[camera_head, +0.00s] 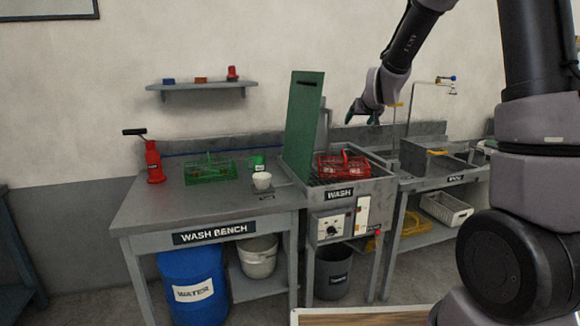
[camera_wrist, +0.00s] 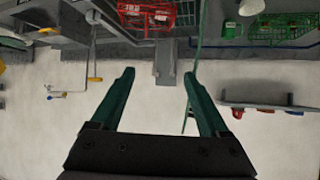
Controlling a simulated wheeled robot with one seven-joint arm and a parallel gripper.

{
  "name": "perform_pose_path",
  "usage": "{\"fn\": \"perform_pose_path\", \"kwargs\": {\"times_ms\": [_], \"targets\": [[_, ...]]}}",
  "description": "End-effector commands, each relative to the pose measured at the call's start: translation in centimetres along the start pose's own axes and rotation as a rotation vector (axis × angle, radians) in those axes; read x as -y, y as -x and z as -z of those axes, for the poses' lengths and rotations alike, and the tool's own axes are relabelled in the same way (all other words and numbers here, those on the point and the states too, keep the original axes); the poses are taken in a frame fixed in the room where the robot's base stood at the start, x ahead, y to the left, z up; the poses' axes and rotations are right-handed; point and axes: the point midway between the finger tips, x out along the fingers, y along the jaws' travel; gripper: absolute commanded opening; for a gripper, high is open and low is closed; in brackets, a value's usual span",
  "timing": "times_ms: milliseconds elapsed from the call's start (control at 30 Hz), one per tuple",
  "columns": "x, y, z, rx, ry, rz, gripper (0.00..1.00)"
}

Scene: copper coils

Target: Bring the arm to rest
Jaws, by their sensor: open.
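My gripper (camera_head: 363,117) hangs in the air near the wall, above and behind the wash unit. In the wrist view its two green fingers (camera_wrist: 160,88) are spread wide with nothing between them. My arm reaches in from the right side of the head view. A red wire basket (camera_head: 343,166) sits in the wash unit, below the gripper and apart from it; it also shows upside down in the wrist view (camera_wrist: 146,18). The green lid (camera_head: 303,125) of the wash unit stands upright, to the left of the gripper.
A wall shelf (camera_head: 202,88) hangs above. A sink (camera_head: 437,163) with taps lies to the right. A blue barrel (camera_head: 193,289) stands below.

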Motion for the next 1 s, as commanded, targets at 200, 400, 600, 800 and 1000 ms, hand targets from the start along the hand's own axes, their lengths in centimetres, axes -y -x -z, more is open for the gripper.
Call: {"fn": "perform_pose_path", "kwargs": {"times_ms": [200, 400, 600, 800, 1000], "targets": [[-0.7, 11.4, 0.6, 0.104, -0.133, 0.071, 0.79], [-1.4, 21.4, -2.0, 0.217, -0.238, 0.100, 0.79], [-2.0, 30.1, -6.6, 0.328, -0.336, 0.094, 0.79], [-2.4, 34.9, -10.3, 0.401, -0.403, 0.075, 0.79], [-2.4, 35.9, -11.2, 0.420, -0.420, 0.068, 0.79]]}}
